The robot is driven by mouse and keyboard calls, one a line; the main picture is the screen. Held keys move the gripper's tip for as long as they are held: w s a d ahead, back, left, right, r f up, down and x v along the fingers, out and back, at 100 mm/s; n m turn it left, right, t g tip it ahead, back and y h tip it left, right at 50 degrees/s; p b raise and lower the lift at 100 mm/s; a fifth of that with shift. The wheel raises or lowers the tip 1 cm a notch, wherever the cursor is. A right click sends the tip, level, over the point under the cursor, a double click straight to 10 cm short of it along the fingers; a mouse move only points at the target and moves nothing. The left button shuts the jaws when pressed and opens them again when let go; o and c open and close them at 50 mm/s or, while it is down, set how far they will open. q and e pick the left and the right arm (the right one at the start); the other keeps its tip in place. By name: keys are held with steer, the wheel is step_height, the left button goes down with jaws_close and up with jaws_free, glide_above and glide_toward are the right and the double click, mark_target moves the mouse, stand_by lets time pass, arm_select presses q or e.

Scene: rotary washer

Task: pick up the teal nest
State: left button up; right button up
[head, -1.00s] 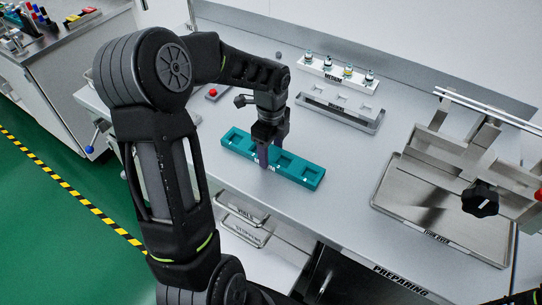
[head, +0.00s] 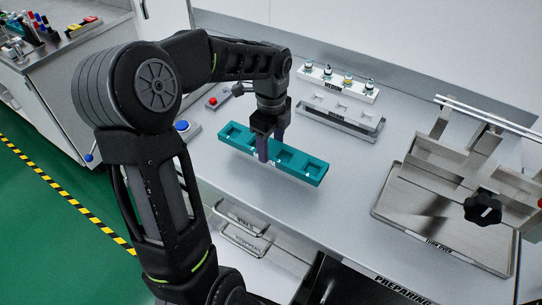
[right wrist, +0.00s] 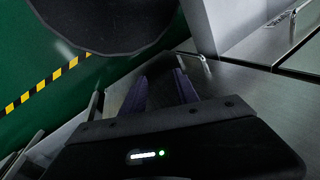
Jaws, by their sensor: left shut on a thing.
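The teal nest (head: 313,170) is a long block with square pockets in its top, in the head view. My left gripper (head: 270,146) points down over its middle and is shut on it, with one purple finger in front of the near side. The nest is held a little above the worktop, with a shadow below it. The gripper hides part of its middle. My right gripper (right wrist: 162,84) shows only in the right wrist view. Its two purple fingers are apart, with nothing seen between them.
Behind the nest stand a white rack (head: 340,82) with several small vials and an empty pale rack (head: 342,110). A metal tray (head: 440,222) and a fixture with a black knob (head: 482,209) are at the right. Bare worktop (head: 340,210) lies in front.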

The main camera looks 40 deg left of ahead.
mark_target(272, 148)
arm_select(q)
step_height(272, 148, up, 4)
steer(key=shift+r, duration=0.1)
steer(key=shift+w+n, duration=0.1)
steer(key=shift+n, duration=0.2)
stand_by(0.5)
